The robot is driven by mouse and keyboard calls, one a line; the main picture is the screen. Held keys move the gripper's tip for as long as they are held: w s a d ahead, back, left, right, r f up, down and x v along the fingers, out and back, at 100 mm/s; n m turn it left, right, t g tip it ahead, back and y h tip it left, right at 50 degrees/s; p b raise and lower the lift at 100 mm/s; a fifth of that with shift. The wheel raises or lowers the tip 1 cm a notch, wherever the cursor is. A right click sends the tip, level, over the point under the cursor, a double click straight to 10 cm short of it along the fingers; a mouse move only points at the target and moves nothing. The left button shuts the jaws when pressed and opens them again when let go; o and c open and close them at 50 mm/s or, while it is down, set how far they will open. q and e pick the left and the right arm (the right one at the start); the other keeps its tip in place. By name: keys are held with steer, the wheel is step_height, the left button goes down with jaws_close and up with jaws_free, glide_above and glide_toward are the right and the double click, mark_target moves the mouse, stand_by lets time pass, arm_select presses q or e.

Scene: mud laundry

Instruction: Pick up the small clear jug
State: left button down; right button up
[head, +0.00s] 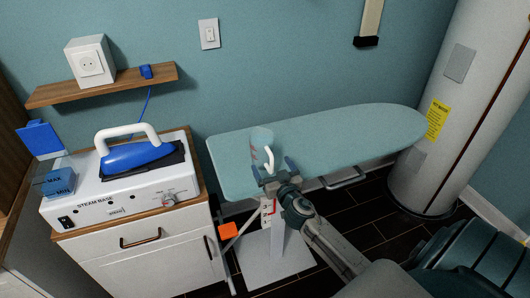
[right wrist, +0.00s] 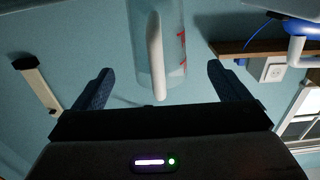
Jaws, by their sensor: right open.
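The small clear jug (head: 260,144) stands upright on the near left part of the ironing board, with its white handle toward my arm. In the right wrist view the jug (right wrist: 174,45) shows red markings and its white handle (right wrist: 155,55). My right gripper (head: 275,177) is at the jug's near side, just below and in front of the handle. In the right wrist view my right gripper (right wrist: 160,85) is open, its dark fingers spread to either side of the jug and handle, and not visibly touching them. My left gripper is not in view.
The ironing board (head: 350,135) is otherwise bare to the right. A steam base (head: 115,195) with a blue iron (head: 135,156) stands on a cabinet at left. A white water heater (head: 445,110) stands at right. A shelf (head: 110,85) is on the wall.

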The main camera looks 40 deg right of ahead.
mark_target(266, 155)
steer(key=shift+w+d, duration=0.1)
steer(key=shift+w, duration=0.35)
steer(key=p+x, duration=0.2)
steer(key=x, duration=0.2)
steer(key=shift+w+d+r, duration=0.1)
steer(key=shift+w+d, duration=0.1)
steer(key=shift+w, duration=0.45)
steer(key=shift+s, duration=0.1)
steer(key=c, duration=1.2)
steer(key=shift+o, duration=0.2)
steer(key=shift+r+p, duration=0.8)
steer(key=shift+r, duration=1)
steer(key=s+a+r+b, duration=0.1)
steer(key=s+a+b, duration=0.3)
steer(key=s+a, duration=0.6)
steer(key=shift+s+a+r, duration=0.2)
steer(key=shift+s+a, duration=0.05)
steer(key=shift+a, duration=0.7)
